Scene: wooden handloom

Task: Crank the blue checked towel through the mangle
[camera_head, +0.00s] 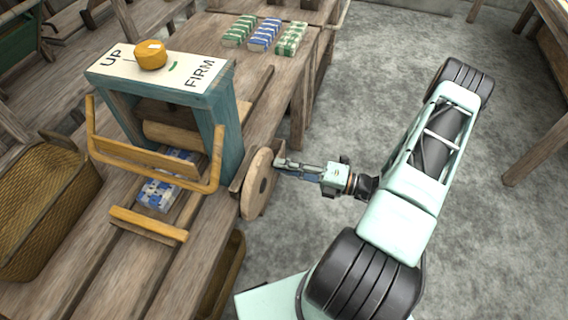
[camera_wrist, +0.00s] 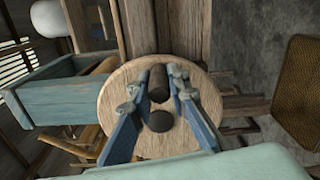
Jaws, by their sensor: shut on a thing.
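The mangle (camera_head: 215,140) is a blue-green wooden frame on the table, with a light roller (camera_head: 175,138) inside. The blue checked towel (camera_head: 156,195) lies flat on the near side, its far part under the yellow bail (camera_head: 150,170) and close to the rollers. The round wooden crank wheel (camera_head: 258,185) is on the mangle's right side; in the wrist view (camera_wrist: 115,110) it faces me. My gripper (camera_head: 285,165) is at the wheel's upper edge, shut on the dark crank handle (camera_wrist: 158,82). The handle is above the dark hub (camera_wrist: 160,121) in the wrist view.
A yellow knob (camera_head: 150,55) sits on the top board (camera_head: 125,75) marked UP and FIRM. Several folded checked towels (camera_head: 263,36) lie at the table's far end. A wicker basket (camera_head: 45,215) stands left. Open grey floor (camera_head: 400,40) lies right of the table.

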